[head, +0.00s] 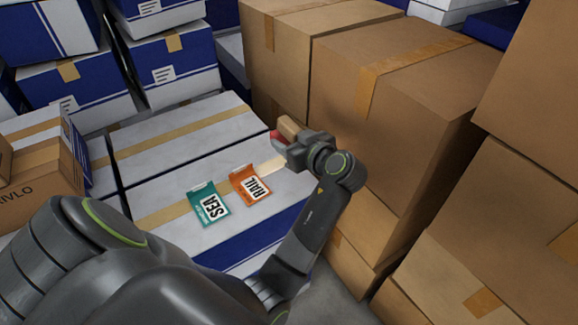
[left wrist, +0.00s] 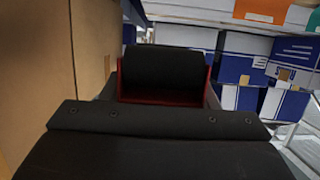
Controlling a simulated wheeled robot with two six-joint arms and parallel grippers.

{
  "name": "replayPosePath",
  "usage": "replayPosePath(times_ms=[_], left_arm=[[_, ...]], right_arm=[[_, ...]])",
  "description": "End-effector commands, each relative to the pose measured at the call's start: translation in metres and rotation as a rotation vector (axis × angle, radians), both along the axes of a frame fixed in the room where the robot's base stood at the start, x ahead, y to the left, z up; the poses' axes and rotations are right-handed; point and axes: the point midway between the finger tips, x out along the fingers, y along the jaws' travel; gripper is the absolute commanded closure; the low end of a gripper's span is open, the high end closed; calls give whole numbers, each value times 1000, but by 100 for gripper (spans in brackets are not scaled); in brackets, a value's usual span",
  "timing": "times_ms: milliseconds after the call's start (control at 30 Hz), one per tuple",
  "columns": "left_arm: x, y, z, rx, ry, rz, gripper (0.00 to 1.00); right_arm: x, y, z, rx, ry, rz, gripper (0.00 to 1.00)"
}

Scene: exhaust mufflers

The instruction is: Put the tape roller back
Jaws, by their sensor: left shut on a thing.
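My left gripper (head: 284,143) is shut on the tape roller (head: 276,137), over the far right part of the white and blue boxes. In the head view the roller shows a small red part beside a tan part, and my gripper hides the rest. In the left wrist view the tape roller (left wrist: 160,98) shows as a red edge around a dark block between the fingers. I cannot tell whether it touches the box top. My right gripper is not in view.
A green SEA card (head: 209,204) and an orange RAIL card (head: 251,185) lie on the white box top (head: 190,150). Tall brown cartons (head: 400,110) stand close to the right of my gripper. Blue and white boxes (head: 175,70) are stacked behind.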

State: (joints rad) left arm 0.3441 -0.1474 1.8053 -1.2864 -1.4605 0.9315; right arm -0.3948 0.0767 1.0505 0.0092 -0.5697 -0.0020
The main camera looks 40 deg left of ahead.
Motion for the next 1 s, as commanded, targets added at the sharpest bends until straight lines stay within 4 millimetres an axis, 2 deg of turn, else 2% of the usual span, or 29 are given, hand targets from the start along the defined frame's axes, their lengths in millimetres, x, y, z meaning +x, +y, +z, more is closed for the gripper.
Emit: replayPosePath(times_ms=[33,100,267,500,900,933,1000], left_arm=[[0,0,-12,1,6,-1,74],[0,0,-22,1,4,-1,74],[0,0,-36,1,2,-2,74],[0,0,-68,1,2,-3,74],[0,0,-72,1,-1,-4,74],[0,0,-72,0,1,-3,43],[0,0,-72,0,1,-3,34]], right_arm=[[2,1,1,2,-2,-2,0],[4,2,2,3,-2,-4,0],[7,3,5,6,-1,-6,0],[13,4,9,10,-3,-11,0],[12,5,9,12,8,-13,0],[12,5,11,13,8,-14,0],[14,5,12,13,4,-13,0]])
